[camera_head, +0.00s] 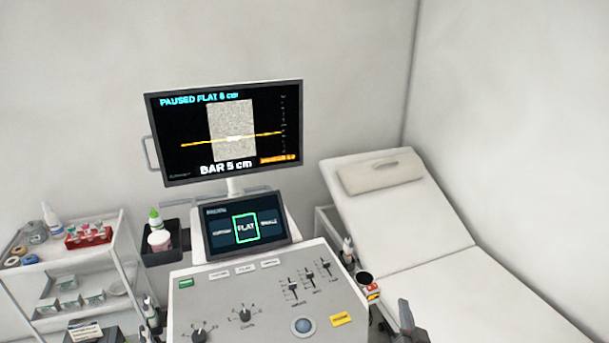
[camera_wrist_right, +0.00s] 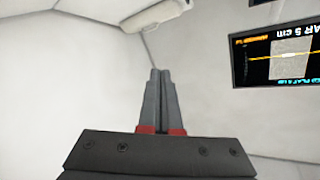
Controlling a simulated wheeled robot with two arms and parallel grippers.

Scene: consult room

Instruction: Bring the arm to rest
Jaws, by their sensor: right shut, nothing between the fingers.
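My right gripper (camera_head: 406,318) shows at the bottom of the head view, right of the console and in front of the couch. Its two grey fingers with red bases fill the middle of the right wrist view (camera_wrist_right: 159,75). They are shut together with nothing between them. The fingers touch nothing that I can see. My left gripper is in neither view.
The ultrasound console (camera_head: 335,290) has knobs, sliders and a small touch screen (camera_head: 270,240). A white couch (camera_head: 440,250) stands at the right. A supply trolley (camera_head: 105,250) stands at the left.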

